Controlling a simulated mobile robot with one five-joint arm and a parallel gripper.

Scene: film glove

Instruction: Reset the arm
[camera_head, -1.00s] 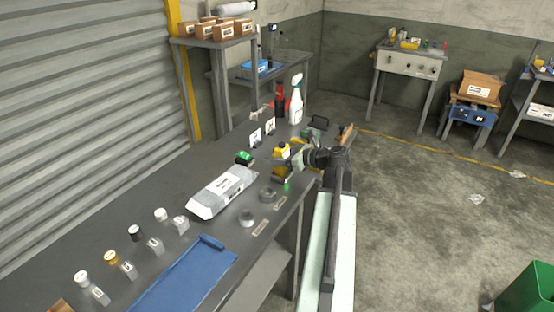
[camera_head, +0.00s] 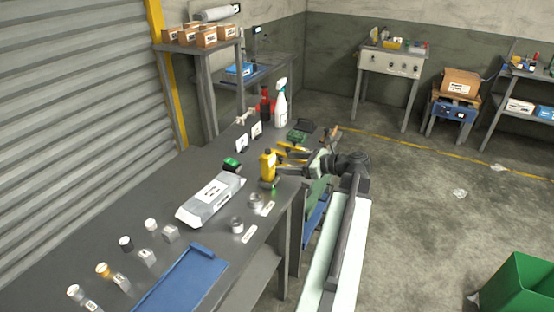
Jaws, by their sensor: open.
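My gripper (camera_head: 284,160) is open and empty over the right edge of the dark workbench (camera_head: 150,195). Its jaws point left, toward a yellow bottle (camera_head: 267,166) with a dark cap. The bottle stands upright on the bench just left of the jaws, with a small gap between them. My arm (camera_head: 345,165) reaches in from the right, beside the bench.
A grey-white package (camera_head: 210,200), round metal parts (camera_head: 237,225), a blue tray (camera_head: 185,280) and several small jars lie on the bench. A white spray bottle (camera_head: 281,108) stands behind. Floor on the right is open; a green bin (camera_head: 520,285) stands there.

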